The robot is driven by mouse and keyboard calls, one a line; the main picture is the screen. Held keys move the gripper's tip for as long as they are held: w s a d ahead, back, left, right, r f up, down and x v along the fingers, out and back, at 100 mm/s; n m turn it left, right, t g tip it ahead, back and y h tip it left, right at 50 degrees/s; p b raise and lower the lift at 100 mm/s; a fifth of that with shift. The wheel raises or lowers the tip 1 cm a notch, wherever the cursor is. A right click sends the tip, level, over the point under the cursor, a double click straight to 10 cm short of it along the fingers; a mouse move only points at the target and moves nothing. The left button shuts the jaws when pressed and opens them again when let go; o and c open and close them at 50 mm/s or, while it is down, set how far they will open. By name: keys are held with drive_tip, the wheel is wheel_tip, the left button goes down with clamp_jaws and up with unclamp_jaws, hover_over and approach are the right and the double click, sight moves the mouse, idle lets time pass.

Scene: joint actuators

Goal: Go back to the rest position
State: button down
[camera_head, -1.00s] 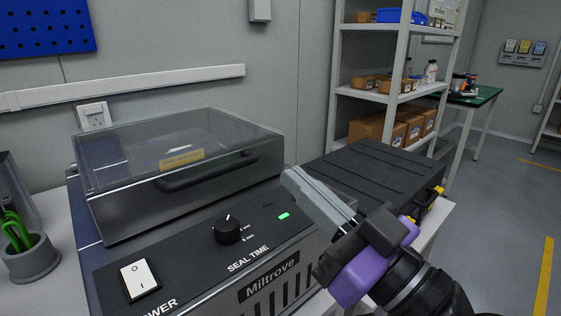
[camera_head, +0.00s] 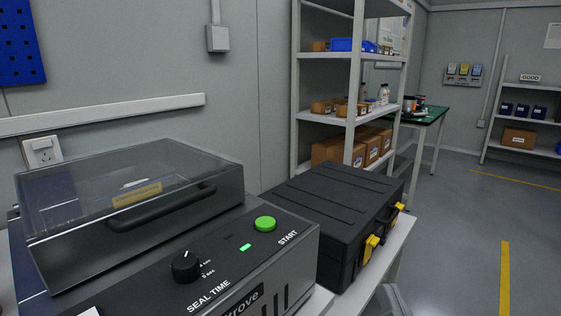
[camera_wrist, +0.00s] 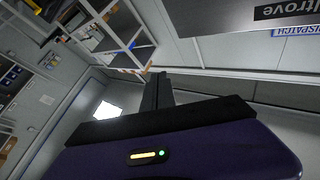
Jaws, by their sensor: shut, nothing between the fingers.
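My gripper (camera_wrist: 158,92) shows in the wrist view, its two dark fingers together and nothing between them, pointing into open space. It is clear of the sealing machine, whose dark front panel (camera_wrist: 225,28) shows at the top right of that view. In the head view the arm no longer covers the machine. A grey shape (camera_head: 392,301) at the bottom edge there is cut off, and I cannot tell what it is. The sealing machine (camera_head: 225,262) has its clear lid (camera_head: 110,190) down, a lit green indicator and a green START button (camera_head: 265,223).
A black case (camera_head: 325,205) with yellow latches stands right of the machine on the bench. Behind it are a shelf rack (camera_head: 297,100) with boxes and a green-topped table (camera_head: 433,114). The floor (camera_head: 450,230) to the right is clear.

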drive_tip(key=s+d+f+n+g+h, duration=0.1)
drive_tip(key=s+d+f+g+h, duration=0.2)
drive_tip(key=s+f, duration=0.95)
drive_tip(key=s+d+f+n+g, duration=0.15)
drive_tip(key=s+f+g, duration=0.25)
drive_tip(key=s+f, duration=0.85)
drive_tip(key=s+r+p, duration=0.3)
drive_tip(key=r+p, duration=1.8)
drive_tip(key=r, duration=0.3)
drive_tip(key=shift+d+r+m, duration=0.2)
drive_tip(key=shift+d+m, duration=0.15)
drive_tip(key=shift+d, duration=0.1)
